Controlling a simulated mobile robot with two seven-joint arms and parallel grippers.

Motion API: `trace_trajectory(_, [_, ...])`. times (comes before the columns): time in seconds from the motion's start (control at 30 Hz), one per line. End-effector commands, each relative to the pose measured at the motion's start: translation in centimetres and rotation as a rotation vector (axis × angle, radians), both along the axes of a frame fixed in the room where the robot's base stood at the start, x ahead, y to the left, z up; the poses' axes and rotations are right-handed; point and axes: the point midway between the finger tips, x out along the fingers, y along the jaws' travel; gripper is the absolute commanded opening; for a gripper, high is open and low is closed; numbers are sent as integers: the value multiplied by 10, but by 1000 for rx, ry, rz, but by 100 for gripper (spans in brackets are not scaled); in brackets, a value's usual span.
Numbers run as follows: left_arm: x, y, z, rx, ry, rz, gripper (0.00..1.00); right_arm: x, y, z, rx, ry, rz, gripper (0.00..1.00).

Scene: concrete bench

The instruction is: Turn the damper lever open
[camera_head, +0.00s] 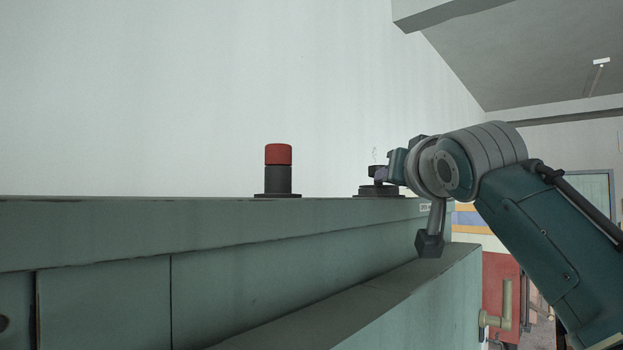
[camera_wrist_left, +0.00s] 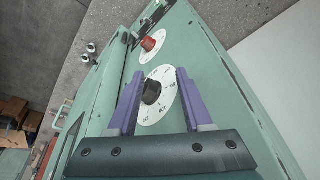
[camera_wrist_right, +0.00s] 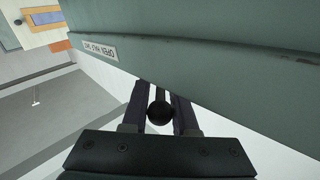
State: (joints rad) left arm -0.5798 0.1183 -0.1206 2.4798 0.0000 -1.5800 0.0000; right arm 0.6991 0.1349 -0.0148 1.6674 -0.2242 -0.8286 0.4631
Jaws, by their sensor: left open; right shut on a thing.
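My right gripper (camera_head: 381,172) reaches in from the right over the cabinet's top edge, at a dark lever on a round black base (camera_head: 378,191). In the right wrist view its fingers are shut on the lever's black ball end (camera_wrist_right: 160,112). A small white label (camera_wrist_right: 99,50) with upside-down lettering is on the cabinet face near it. In the left wrist view my left gripper (camera_wrist_left: 153,95) is open. A black knob (camera_wrist_left: 151,92) on a white dial (camera_wrist_left: 157,117) shows between its purple fingers; I cannot tell whether they touch. The left gripper is outside the head view.
A red-capped button (camera_head: 278,155) on a black base stands left of the lever. The green cabinet (camera_head: 200,235) fills the lower left. The left wrist view shows a red knob (camera_wrist_left: 149,44) on another white dial. The air above the cabinet's left part is clear.

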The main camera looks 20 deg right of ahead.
Motion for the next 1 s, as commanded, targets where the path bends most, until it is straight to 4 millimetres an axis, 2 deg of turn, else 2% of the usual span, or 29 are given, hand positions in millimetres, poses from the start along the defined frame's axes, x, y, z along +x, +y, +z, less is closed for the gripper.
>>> trace_trajectory(0.23, [0, 2, 0, 6, 0, -3, 50, 1, 2, -2, 2, 5, 5, 0])
trace_trajectory(0.27, [0, 2, 0, 7, 0, -4, 50, 1, 2, -2, 2, 5, 5, 29])
trace_trajectory(0.5, [0, 2, 0, 7, 0, -4, 50, 1, 1, -1, 1, 3, 5, 55])
trace_trajectory(0.8, [0, 1, -2, 5, -1, -3, 50, -1, 2, -2, 0, 1, 4, 55])
trace_trajectory(1.0, [0, 0, -18, 0, 0, 1, 50, -21, 7, -5, 2, -1, 5, 55])
